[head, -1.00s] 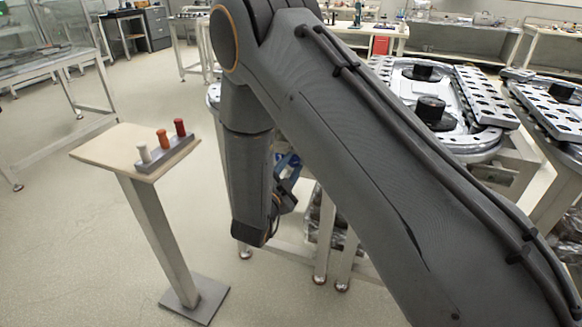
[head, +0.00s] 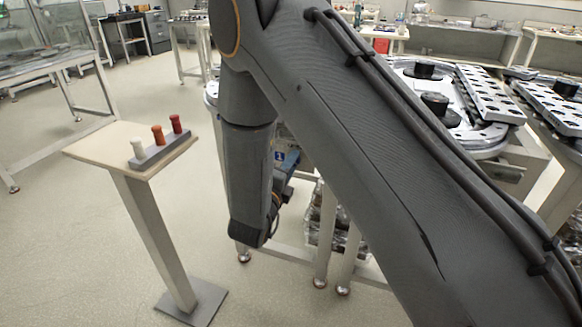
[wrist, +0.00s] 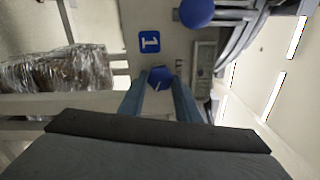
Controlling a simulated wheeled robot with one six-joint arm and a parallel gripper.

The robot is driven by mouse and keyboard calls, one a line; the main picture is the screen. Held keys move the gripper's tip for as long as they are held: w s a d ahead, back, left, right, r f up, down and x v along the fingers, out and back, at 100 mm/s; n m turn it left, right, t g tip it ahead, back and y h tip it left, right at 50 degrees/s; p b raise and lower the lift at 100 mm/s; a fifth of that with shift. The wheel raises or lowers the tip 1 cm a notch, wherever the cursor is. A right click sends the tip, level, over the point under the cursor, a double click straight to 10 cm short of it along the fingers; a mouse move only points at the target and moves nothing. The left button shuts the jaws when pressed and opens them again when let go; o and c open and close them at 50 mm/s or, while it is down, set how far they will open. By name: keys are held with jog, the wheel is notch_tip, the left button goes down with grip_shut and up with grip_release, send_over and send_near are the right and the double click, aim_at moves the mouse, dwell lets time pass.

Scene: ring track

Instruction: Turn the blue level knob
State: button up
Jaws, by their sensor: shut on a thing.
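In the wrist view my gripper (wrist: 161,88) has one blue-grey finger on each side of a small blue knob (wrist: 160,77) with an angular outline. The fingers are shut on this knob, at the front of a grey panel (wrist: 175,50). A blue label with a white 1 (wrist: 149,42) is on the panel near the knob. A second, rounder blue knob (wrist: 197,12) is at the top of the wrist view, apart from my fingers. In the head view my arm hides the gripped knob and my fingertips; part of the blue label (head: 279,155) shows beside my wrist.
A stand with a pale top (head: 90,150) carries white, orange and red pegs in a grey block (head: 165,153) at the left. The ring track (head: 480,140) with black pucks is at the right. Clear-wrapped items (wrist: 55,70) lie left in the wrist view. Open floor lies around the stand.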

jog(key=shift+f+m, duration=0.1)
jog(key=shift+m, duration=0.6)
jog(key=o, duration=1.1)
jog(key=shift+c, duration=0.2)
jog(key=shift+s, duration=0.1)
jog(key=v, duration=0.7)
jog(key=shift+s+b, duration=0.3)
